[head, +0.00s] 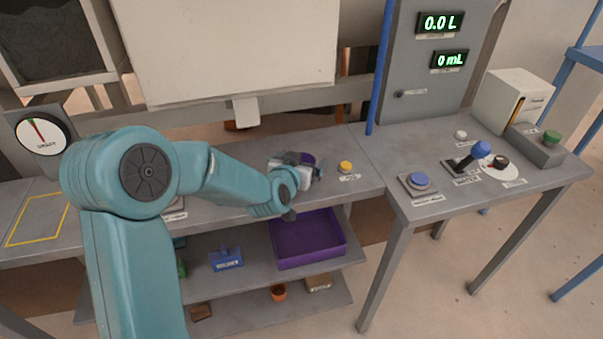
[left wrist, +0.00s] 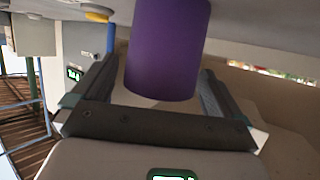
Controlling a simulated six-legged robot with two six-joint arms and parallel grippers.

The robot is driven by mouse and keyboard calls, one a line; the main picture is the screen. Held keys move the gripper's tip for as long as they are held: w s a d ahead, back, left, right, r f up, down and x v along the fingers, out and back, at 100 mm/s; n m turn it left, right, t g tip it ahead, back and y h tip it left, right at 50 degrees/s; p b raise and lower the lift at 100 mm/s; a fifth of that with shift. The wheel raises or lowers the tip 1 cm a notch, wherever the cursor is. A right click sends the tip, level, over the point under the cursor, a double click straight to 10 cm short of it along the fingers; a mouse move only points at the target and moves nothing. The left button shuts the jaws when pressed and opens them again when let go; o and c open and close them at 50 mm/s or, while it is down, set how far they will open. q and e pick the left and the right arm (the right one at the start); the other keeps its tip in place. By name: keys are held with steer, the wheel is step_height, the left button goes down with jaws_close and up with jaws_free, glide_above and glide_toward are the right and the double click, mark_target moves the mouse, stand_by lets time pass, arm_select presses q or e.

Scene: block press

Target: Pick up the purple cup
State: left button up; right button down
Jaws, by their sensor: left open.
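The purple cup (left wrist: 168,48) fills the upper middle of the left wrist view. In the head view only a small purple part of it (head: 308,158) shows on the bench, behind my left gripper (head: 303,169). In the left wrist view my left gripper (left wrist: 160,72) is open, with one dark finger on each side of the cup. A gap shows between the left finger and the cup; whether the right finger touches it I cannot tell. The cup's far end is cut off by the picture edge. My right gripper is not in view.
A yellow button (head: 345,167) sits on the bench just right of the cup. A purple bin (head: 307,238) stands on the shelf below. A blue post (head: 381,70) rises behind. A blue button (head: 419,181) and a lever (head: 474,156) are on the right table.

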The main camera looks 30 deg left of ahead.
arm_select(q)
steer(key=c, duration=1.1)
steer(key=shift+o, duration=0.2)
